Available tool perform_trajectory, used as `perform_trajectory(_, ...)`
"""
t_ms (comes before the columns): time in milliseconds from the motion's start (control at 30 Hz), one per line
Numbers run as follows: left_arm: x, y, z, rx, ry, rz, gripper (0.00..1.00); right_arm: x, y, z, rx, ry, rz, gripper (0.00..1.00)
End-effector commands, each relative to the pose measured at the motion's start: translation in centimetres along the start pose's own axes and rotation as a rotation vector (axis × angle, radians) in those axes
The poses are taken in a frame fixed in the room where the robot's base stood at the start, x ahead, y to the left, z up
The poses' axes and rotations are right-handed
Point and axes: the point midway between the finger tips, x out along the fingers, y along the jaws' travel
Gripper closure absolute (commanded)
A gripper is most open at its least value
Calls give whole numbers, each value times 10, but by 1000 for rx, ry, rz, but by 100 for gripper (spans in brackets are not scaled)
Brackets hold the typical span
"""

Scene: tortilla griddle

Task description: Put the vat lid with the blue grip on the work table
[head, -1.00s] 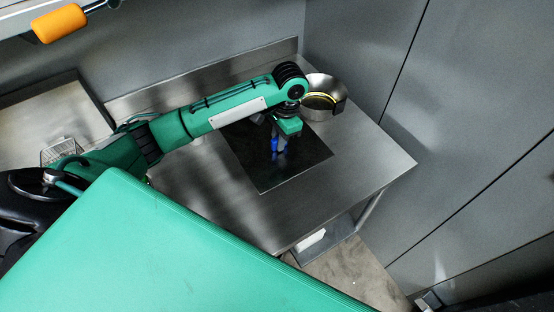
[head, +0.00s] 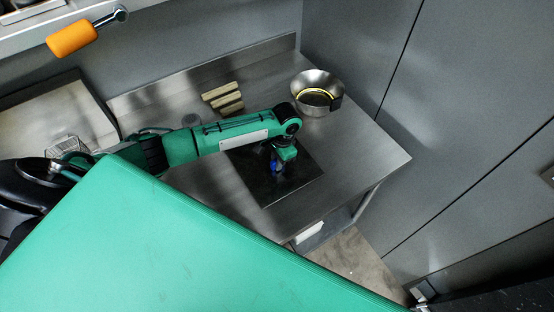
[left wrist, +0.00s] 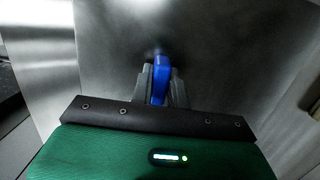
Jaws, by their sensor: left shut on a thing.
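The vat lid (head: 300,185) is a dark square plate with an upright blue grip (head: 274,167) in its middle. In the head view it is over the work table (head: 365,155), within the table's edges. I cannot tell whether it rests on the top or hangs just above it. My left gripper (head: 276,163) is shut on the blue grip from above. In the left wrist view the blue grip (left wrist: 161,78) stands between the two fingers, with the grey plate (left wrist: 215,50) behind it. My right gripper is not in view.
A steel bowl (head: 309,79) with a dark clip and a yellow line inside stands at the table's back right. Several pale wooden strips (head: 222,97) lie behind my arm. An orange handle (head: 72,37) juts in at upper left. The table's right end is clear.

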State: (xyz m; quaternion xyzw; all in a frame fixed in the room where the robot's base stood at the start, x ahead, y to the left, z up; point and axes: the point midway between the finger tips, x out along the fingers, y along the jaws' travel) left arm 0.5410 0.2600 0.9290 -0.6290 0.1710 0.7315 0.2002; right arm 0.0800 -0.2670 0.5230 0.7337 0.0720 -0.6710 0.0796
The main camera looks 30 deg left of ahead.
Motion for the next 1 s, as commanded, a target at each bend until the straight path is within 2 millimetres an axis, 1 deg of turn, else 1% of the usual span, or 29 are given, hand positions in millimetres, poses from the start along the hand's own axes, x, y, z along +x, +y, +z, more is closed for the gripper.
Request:
perform_trajectory(167, 2, 0, -1, -1, 1, 0, 100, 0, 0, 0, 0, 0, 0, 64)
perform_trajectory(200, 2, 0, 0, -1, 0, 0, 80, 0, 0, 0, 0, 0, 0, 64)
perform_trajectory(300, 2, 0, 0, -1, 0, 0, 62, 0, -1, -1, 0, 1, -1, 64)
perform_trajectory(567, 2, 0, 0, -1, 0, 0, 62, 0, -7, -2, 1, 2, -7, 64)
perform_trajectory(667, -3, 0, 0, -1, 1, 0, 62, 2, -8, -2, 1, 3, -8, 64)
perform_trajectory(767, -14, -1, -1, -1, 3, 0, 62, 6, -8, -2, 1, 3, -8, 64)
perform_trajectory(867, -34, -1, -1, 0, 5, -1, 62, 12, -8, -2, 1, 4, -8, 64)
perform_trajectory(1000, -65, 0, -1, 0, 5, -1, 62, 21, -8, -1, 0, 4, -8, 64)
